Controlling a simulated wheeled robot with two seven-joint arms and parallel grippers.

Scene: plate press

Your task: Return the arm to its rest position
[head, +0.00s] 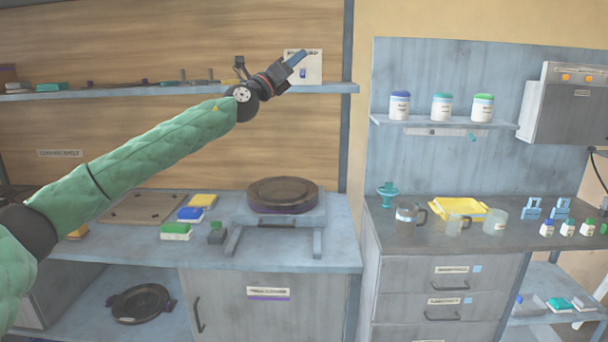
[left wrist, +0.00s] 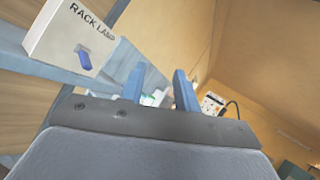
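My left arm, in a green quilted sleeve, reaches up from the lower left in the head view. My left gripper (head: 298,58) is raised in front of the rack lamp switch panel on the back wall and covers part of it. In the left wrist view my left gripper (left wrist: 160,88) has its two blue fingers apart with nothing held between them. The white rack lamp panel (left wrist: 75,36) with its blue switch (left wrist: 84,58) is beside the fingers, to the left. I cannot tell whether gripper and panel touch. My right gripper is not in view.
A blue shelf (head: 150,90) runs along the wall just below the gripper. A dark round plate press (head: 283,194) stands on the left counter. A wall box (head: 566,105) and a shelf of jars (head: 441,108) are at right. Air above the counters is mostly clear.

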